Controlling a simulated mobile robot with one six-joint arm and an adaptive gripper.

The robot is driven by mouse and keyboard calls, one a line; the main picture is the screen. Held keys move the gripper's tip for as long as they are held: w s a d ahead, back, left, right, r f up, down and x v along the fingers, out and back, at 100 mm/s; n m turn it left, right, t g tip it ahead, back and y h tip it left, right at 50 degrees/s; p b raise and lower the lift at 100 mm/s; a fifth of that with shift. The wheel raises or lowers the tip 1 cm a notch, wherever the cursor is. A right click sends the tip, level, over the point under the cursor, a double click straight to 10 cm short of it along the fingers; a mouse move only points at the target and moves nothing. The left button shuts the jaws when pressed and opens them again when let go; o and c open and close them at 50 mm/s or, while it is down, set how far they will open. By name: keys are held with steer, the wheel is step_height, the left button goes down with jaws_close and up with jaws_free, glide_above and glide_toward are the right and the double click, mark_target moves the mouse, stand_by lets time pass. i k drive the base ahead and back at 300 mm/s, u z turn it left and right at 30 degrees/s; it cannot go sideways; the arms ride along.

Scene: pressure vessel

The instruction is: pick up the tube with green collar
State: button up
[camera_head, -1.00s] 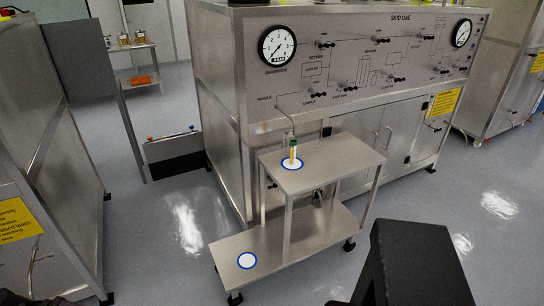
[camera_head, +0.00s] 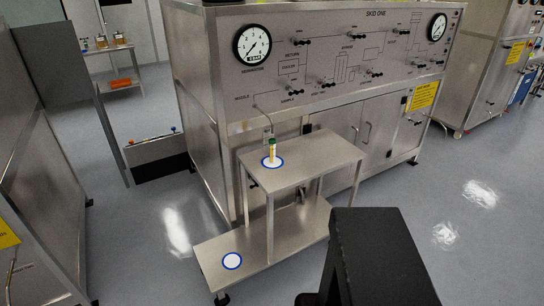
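The tube with green collar (camera_head: 272,151) stands upright on a white disc with a blue rim (camera_head: 264,162). The disc lies near the left end of the upper shelf of a metal stand (camera_head: 318,157). The tube holds something yellowish, with the green collar near its top. A thin bent nozzle pipe (camera_head: 268,117) comes down from the panel close above the tube; I cannot tell whether they touch. A dark part of my arm (camera_head: 375,255) fills the bottom right. My gripper's fingers are not visible.
The skid panel (camera_head: 330,60) with gauges and valves stands close behind. A metal cabinet (camera_head: 35,170) is at left. The floor (camera_head: 455,215) at right is clear.

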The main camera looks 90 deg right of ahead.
mark_target(272, 141)
steer(key=u, duration=0.05)
steer(key=k, duration=2)
steer(key=z, duration=2.95)
steer(key=i, duration=0.2)
steer(key=u, duration=1)
